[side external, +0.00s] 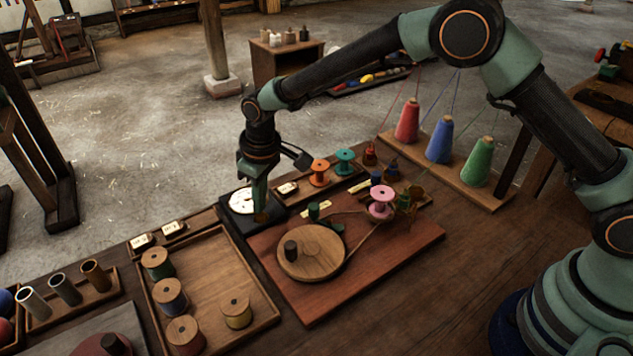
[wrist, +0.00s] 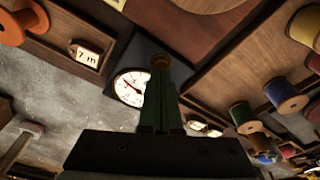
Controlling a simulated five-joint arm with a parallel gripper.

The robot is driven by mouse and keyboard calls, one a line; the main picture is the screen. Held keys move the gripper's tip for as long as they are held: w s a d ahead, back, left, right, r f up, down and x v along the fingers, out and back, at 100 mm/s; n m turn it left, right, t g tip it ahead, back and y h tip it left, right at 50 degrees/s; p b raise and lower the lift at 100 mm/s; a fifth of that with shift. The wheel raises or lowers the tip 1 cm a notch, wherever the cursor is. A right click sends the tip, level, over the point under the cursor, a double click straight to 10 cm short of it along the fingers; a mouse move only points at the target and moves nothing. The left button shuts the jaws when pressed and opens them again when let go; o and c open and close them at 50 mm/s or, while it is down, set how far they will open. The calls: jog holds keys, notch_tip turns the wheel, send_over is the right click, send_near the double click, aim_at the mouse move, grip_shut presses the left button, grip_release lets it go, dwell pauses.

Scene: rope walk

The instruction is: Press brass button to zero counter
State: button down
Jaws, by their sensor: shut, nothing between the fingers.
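The counter (side external: 241,201) is a dark box with a white round dial, standing left of the winding board; its dial with a dark pointer also shows in the wrist view (wrist: 131,88). The brass button (side external: 262,218) sits on the box beside the dial, and shows in the wrist view (wrist: 161,60) just beyond my fingertips. My gripper (side external: 260,207) points down over the box, its green fingers shut and empty. The fingertips are right at the button and partly cover it. I cannot tell whether they touch it or whether it is pushed in.
A red board (side external: 390,250) with a wooden wheel (side external: 311,252) and pink spool (side external: 381,203) lies right of the counter. A wooden tray (side external: 210,290) with several thread spools is at front left. Orange (side external: 319,172) and teal (side external: 344,162) spools stand behind, near a "7 m" tag (wrist: 87,56).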

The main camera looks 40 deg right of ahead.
jog(key=shift+f, duration=0.75)
jog(key=shift+r, duration=3.55)
